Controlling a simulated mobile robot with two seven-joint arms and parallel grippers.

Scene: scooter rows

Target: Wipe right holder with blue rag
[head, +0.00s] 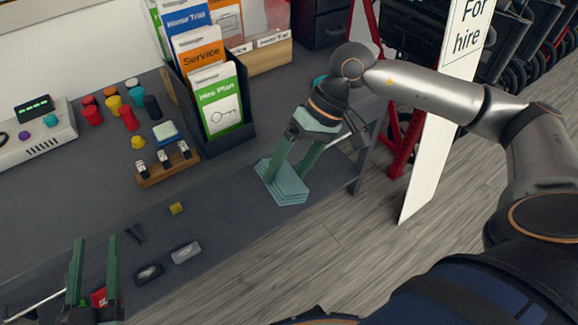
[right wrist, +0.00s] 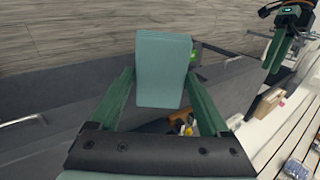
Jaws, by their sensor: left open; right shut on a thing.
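The blue rag (head: 286,187), a folded grey-blue cloth, is between the fingertips of my right gripper (head: 292,172). It is held near the counter's front right edge; I cannot tell whether it touches the counter. The right wrist view shows the rag (right wrist: 163,72) between the two green fingers. A black leaflet holder (head: 236,139) with Hire Plan, Service and Home Trial leaflets stands left of the rag, apart from it. I cannot tell whether it is the right holder. My left gripper (head: 96,240) is open at the lower left, with no object between its fingertips.
A wooden rack (head: 166,168) and several coloured pieces stand left of the leaflets. A white For hire sign (head: 440,110) stands right of the counter.

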